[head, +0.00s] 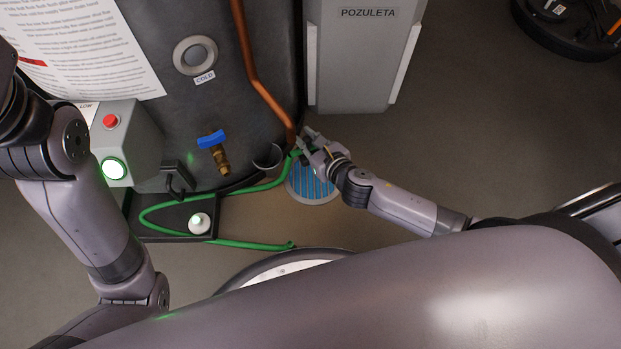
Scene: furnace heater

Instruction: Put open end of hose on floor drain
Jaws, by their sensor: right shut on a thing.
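The green hose (240,188) loops on the floor in front of the dark tank. One end part rises toward my right gripper (304,146); the other end lies at the lower middle. The round floor drain (313,184) has blue slats and a pale rim. My right gripper is shut on the hose at the drain's upper edge. The fingers partly hide the held hose end, and I cannot tell whether it touches the drain. My left arm shows at the left, but its gripper is out of view.
The dark tank (215,110) has a blue-handled valve (211,139) and a copper pipe (257,75). A grey box with a lit green button (114,168) is at left. A grey cabinet (362,60) stands behind the drain.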

